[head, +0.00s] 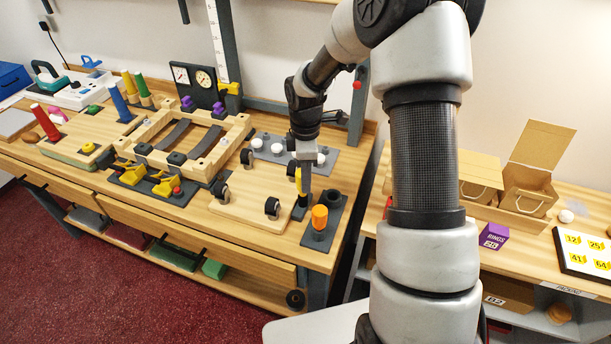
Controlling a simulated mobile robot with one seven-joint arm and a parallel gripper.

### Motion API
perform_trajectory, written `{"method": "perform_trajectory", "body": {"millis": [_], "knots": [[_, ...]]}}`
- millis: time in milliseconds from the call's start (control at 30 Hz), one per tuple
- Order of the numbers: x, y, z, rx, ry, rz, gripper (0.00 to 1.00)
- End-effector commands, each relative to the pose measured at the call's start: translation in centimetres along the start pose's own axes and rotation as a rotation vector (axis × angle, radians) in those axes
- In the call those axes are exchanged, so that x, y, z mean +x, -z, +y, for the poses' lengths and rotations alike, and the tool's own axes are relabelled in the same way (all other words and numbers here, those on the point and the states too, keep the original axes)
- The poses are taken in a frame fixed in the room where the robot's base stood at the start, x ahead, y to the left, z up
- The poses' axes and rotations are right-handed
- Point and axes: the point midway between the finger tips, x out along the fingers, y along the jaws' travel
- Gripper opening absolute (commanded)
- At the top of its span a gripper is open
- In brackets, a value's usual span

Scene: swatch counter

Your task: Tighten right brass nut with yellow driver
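My gripper (304,178) points down over the right end of the workbench. A slim yellow and black upright piece (298,179), probably the yellow driver, shows at its fingers, above a small dark block (299,211). The grey finger overlaps it, so I cannot tell whether the gripper is shut on it or only beside it. I cannot make out a brass nut for certain. A wooden board with black-wheeled parts (245,204) lies just left of the gripper.
An orange cylinder (320,217) stands on a grey plate (326,237) close to the gripper's right. A grey plate with white knobs (277,149) lies behind. Open cardboard boxes (528,190) stand on the right counter.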

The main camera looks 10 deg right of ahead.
Motion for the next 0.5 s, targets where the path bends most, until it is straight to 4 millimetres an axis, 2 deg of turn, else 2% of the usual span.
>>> {"method": "perform_trajectory", "body": {"millis": [133,500], "knots": [[0.33,0.18,-0.13,0.186,-0.001,-0.001,0.02],[0.23,0.65,-0.56,0.981,0.000,0.000,0.02]]}}
